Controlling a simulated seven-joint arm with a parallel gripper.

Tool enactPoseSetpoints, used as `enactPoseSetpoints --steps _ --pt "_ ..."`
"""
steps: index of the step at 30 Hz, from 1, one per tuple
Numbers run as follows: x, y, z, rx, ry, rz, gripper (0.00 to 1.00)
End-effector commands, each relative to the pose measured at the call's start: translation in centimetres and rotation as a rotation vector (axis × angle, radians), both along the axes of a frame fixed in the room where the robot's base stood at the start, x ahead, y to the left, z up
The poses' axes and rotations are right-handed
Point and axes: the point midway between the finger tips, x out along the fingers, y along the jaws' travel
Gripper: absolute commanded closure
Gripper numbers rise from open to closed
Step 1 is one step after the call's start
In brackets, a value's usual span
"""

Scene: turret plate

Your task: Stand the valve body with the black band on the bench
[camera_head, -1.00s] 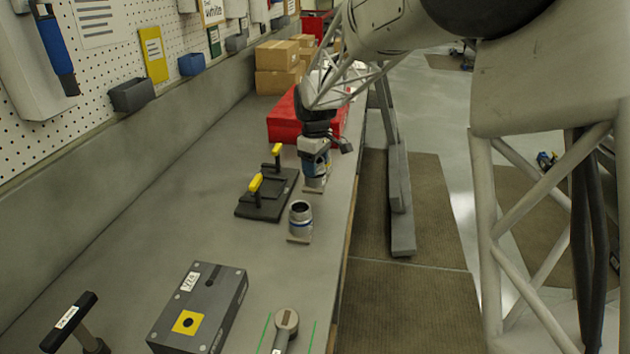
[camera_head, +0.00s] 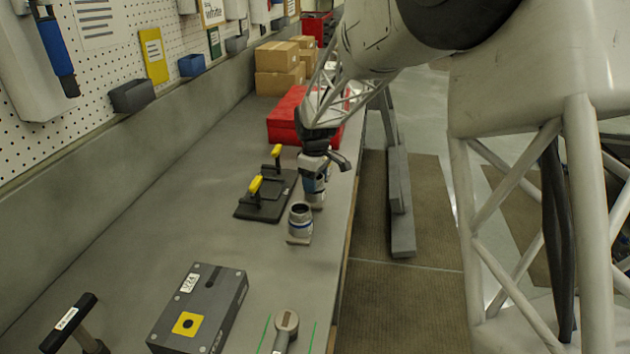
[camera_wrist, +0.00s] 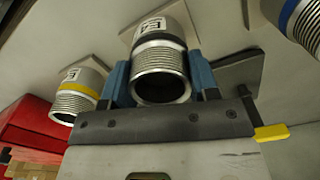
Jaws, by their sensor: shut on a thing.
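In the wrist view, the black-banded valve body (camera_wrist: 160,75) is a grey metal cylinder labelled E4, its threaded open end toward the camera. My gripper (camera_wrist: 160,78) has its blue fingers on both sides of it and is shut on it. In the head view, my gripper (camera_head: 315,178) is low over the bench (camera_head: 190,235), behind the blue-banded valve body (camera_head: 300,220), which partly hides the held one (camera_head: 319,199). The held body looks about upright; I cannot tell whether its bottom touches anything.
A yellow-banded valve body (camera_wrist: 80,92) stands close on the left in the wrist view. A dark plate with yellow handles (camera_head: 262,208) lies left of my gripper. A red box (camera_head: 284,122) stands behind. The bench's front-left middle is clear.

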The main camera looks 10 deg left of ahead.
Motion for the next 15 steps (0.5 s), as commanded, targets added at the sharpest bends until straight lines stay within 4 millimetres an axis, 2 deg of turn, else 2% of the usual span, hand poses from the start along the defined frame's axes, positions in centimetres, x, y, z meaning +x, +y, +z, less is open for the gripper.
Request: enactPoseSetpoints --steps 14,15 --pt "0.03 0.01 -0.33 0.001 -0.001 0.0 0.9" --pt "0.01 0.0 -0.46 0.0 0.0 0.0 0.44"
